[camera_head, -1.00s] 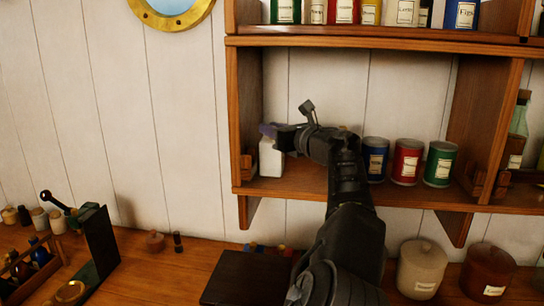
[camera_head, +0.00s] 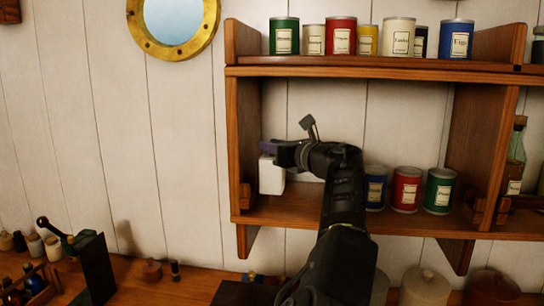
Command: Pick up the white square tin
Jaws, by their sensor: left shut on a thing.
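The white square tin (camera_head: 271,177) is in the left end of the lower shelf compartment, upright. My left gripper (camera_head: 271,150) is shut on the top of the tin, with purplish finger parts showing over it. The tin's bottom appears slightly above the shelf board (camera_head: 300,207). My left arm reaches up from the bottom of the view and hides part of the shelf's middle. My right gripper is not in view.
A blue can (camera_head: 375,188), a red can (camera_head: 406,189) and a green can (camera_head: 439,191) stand on the same shelf, right of my arm. The shelf's left side wall (camera_head: 243,140) is close to the tin. Several cans stand on the upper shelf. The counter below holds a dark scale-like device (camera_head: 95,268).

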